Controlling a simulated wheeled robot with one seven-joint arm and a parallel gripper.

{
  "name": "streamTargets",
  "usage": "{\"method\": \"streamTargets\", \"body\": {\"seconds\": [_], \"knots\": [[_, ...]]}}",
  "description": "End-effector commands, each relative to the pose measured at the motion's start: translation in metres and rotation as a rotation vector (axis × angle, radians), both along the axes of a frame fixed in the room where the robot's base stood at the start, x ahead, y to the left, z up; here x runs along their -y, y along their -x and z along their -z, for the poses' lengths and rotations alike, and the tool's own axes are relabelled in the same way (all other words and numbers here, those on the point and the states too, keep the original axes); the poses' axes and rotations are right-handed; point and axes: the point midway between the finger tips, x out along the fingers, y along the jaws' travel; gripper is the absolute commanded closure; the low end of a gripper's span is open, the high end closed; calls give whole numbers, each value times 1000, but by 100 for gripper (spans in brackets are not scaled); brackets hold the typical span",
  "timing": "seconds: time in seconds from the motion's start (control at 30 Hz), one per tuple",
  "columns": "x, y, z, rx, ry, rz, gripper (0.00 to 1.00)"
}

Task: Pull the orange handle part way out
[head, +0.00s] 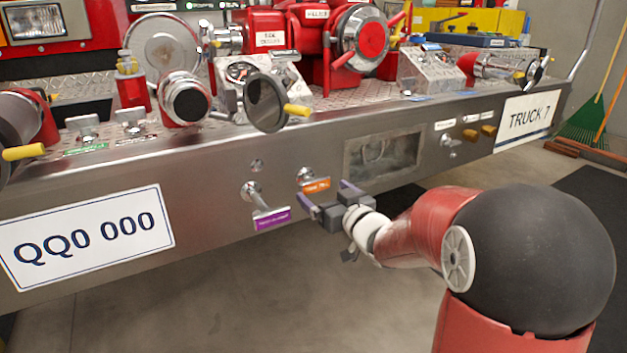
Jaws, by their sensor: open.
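The orange handle (316,186) is a small orange tag with lettering on a silver pull fitting, on the front face of the metal truck bumper (215,190), near the middle of the head view. My gripper (328,197) comes in from the right, just in front of and slightly below the orange handle. Its two purple-grey fingers are spread, one to the lower left and one to the right of the handle. The gripper looks empty. I cannot tell whether the fingers touch the handle, or how far the handle is out.
A purple handle (272,218) hangs close to the left of my gripper. A recessed window (383,157) is to the right. Valves and red pump fittings (310,40) crowd the bumper top. The floor (270,300) below is clear.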

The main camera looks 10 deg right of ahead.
Motion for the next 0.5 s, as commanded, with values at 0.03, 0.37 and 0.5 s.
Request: {"method": "streamTargets", "body": {"seconds": [0.03,0.37,0.5], "knots": [[-3,-6,0,0,0,-2,5],[-18,-54,0,-1,1,0,5],[-21,-64,0,-1,1,1,5]]}}
